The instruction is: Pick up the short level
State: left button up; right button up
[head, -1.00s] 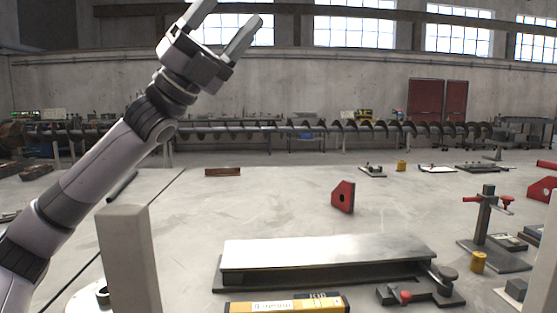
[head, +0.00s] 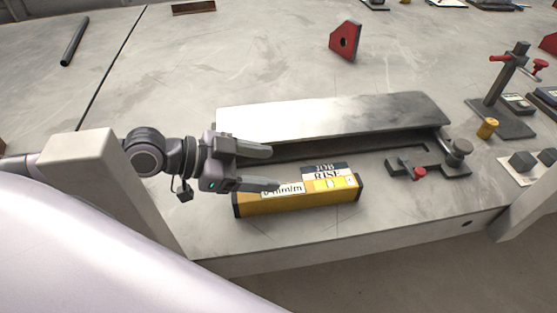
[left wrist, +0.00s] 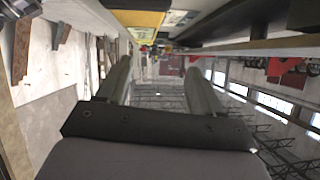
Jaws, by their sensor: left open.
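The short level is a yellow bar (head: 300,200) with dark ends and white and dark labels on top. It lies on the grey table in front of a long grey plate (head: 330,117). My left gripper (head: 273,168) is open, its fingers pointing right, over the left part of the level. The lower finger overlaps the level's top edge in the head view; I cannot tell whether they touch. In the left wrist view, the yellow level (left wrist: 135,19) shows at the top, beyond and above the open fingers (left wrist: 158,70). My right gripper is not in view.
A clamp with a red knob (head: 418,174) lies right of the level. A red bracket (head: 345,40) stands behind the plate. The table's front edge (head: 350,240) is close.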

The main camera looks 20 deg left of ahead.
aim_at(294, 188)
pick_arm(q)
jog(key=shift+s+d+f+n+g, duration=0.15)
jog(key=shift+s+f+n+g, duration=0.25)
jog(key=shift+s+f, duration=0.6)
jog(key=shift+d+g, duration=0.2)
jog(key=shift+g, duration=0.1)
jog(key=shift+p+x, duration=0.5)
jog(key=shift+x, duration=2.35)
jog(key=shift+w+d+f, duration=0.15)
jog(key=shift+w+d, duration=0.15)
jog(key=shift+w, duration=0.05)
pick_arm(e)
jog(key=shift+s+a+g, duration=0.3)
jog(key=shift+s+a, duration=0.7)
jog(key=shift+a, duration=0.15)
pick_arm(q)
grip_shut()
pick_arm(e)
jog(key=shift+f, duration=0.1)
